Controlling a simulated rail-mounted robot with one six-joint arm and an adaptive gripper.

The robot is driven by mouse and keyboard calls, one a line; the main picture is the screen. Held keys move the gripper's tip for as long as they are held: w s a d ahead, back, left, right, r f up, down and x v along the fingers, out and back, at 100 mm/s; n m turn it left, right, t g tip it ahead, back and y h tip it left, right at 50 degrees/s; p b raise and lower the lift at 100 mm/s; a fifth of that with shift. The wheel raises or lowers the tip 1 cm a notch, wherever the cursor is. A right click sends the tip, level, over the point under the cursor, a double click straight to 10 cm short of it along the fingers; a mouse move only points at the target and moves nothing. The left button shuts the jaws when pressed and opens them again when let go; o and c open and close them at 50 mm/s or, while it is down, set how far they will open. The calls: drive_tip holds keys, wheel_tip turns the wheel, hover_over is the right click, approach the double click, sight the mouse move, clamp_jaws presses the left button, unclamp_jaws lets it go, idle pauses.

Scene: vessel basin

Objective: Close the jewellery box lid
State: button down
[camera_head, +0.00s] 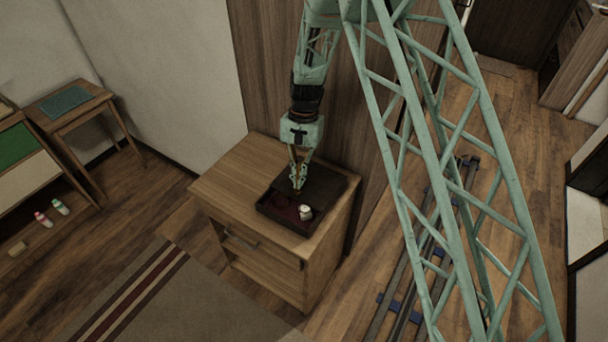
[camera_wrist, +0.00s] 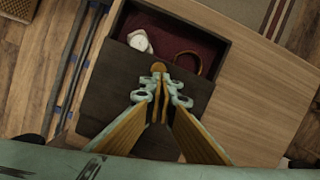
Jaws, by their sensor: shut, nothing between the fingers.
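The jewellery box (camera_head: 284,224) sits on top of a wooden cabinet and is partly open. Its dark flat lid (camera_head: 328,182) covers the back part; in the wrist view the lid (camera_wrist: 112,94) covers the near part. The uncovered part shows a dark red lining (camera_wrist: 172,43). A small round brown knob (camera_wrist: 158,67) shows at the fingertips, near the lid's edge. My gripper (camera_head: 298,186) is shut and empty, pointing down over the box. In the wrist view its fingertips (camera_wrist: 159,82) are at the knob; I cannot tell whether they touch it.
A white item (camera_wrist: 139,41) and a brown ring-shaped band (camera_wrist: 188,62) lie inside the open part. The wooden cabinet (camera_head: 232,182) has bare top to the left of the box. A wood-panelled wall (camera_head: 262,60) stands close behind it.

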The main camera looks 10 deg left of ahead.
drive_tip(key=s+a, duration=0.1)
drive_tip(key=s, duration=0.1)
drive_tip(key=s+a, duration=0.1)
drive_tip(key=s, duration=0.2)
drive_tip(key=s+a+b, duration=0.1)
drive_tip(key=s, duration=0.2)
drive_tip(key=shift+a, duration=0.1)
drive_tip(key=shift+r, duration=0.1)
drive_tip(key=p+v, duration=0.4)
drive_tip(key=v, duration=0.5)
drive_tip(key=shift+r+p, duration=0.3)
drive_tip(key=shift+r, duration=0.1)
drive_tip(key=shift+w, duration=0.1)
idle(0.5)
